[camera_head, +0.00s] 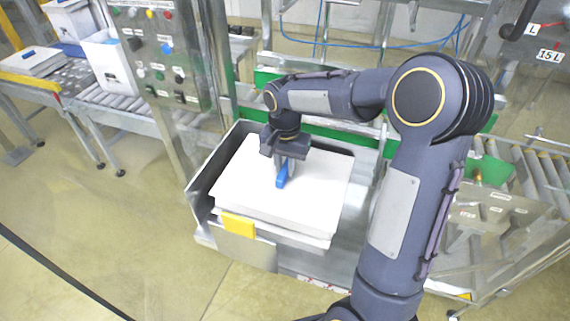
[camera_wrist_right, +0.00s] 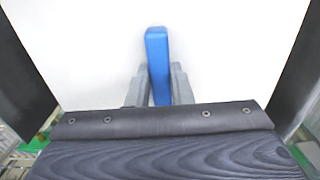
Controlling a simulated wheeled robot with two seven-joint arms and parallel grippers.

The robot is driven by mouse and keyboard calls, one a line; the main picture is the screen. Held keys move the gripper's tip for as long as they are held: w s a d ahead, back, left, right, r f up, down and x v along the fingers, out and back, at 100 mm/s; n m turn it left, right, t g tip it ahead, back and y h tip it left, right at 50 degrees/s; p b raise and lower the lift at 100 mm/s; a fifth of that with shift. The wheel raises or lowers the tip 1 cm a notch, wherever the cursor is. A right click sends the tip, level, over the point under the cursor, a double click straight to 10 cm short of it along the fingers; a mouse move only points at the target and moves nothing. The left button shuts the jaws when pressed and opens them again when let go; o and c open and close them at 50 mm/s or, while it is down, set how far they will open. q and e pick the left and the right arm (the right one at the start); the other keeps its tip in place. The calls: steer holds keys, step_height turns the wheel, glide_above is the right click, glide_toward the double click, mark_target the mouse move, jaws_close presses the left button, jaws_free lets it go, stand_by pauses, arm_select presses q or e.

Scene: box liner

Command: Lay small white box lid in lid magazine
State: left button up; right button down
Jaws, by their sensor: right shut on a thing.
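A white box lid (camera_head: 248,188) lies flat at the top of a stack of white lids in the grey lid magazine (camera_head: 201,186), with a blue handle (camera_head: 282,174) upright on it. My right gripper (camera_head: 284,162) reaches down over the lid and is shut on the blue handle. In the right wrist view the handle (camera_wrist_right: 158,60) stands between the two grey fingers (camera_wrist_right: 158,86), with the white lid (camera_wrist_right: 230,50) filling the space behind it. The magazine's dark side walls show at both edges there. Whether the lid rests fully on the stack is unclear. My left gripper is not in view.
A yellow tab (camera_head: 238,224) is at the magazine's front. A control panel (camera_head: 160,50) on a post stands to the left. Behind it a roller conveyor (camera_head: 100,88) carries white boxes. A green conveyor (camera_head: 490,168) runs behind the magazine.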

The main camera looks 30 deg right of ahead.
mark_target(285, 169)
steer(key=shift+f, duration=0.3)
steer(key=shift+r, duration=0.1)
steer(key=c, duration=1.3)
jaws_free()
steer(key=shift+r+p, duration=0.5)
steer(key=shift+r, duration=0.6)
step_height(285, 169, up, 11)
steer(key=b, duration=0.1)
steer(key=s+a+f+n+t+y, duration=0.1)
steer(key=s+a+f+n+t, duration=0.1)
steer(key=s, duration=0.5)
steer(key=s+a+f+n+t+y, duration=0.1)
steer(key=s+a+f+n, duration=0.2)
steer(key=s, duration=0.4)
steer(key=s+a+f+n+t+y, duration=0.1)
steer(key=s+a+f+n+t, duration=0.1)
steer(key=s, duration=0.6)
steer(key=shift+a+f+n+t+y, duration=0.2)
steer(key=shift+n+t+y, duration=0.15)
steer(key=shift+n, duration=0.35)
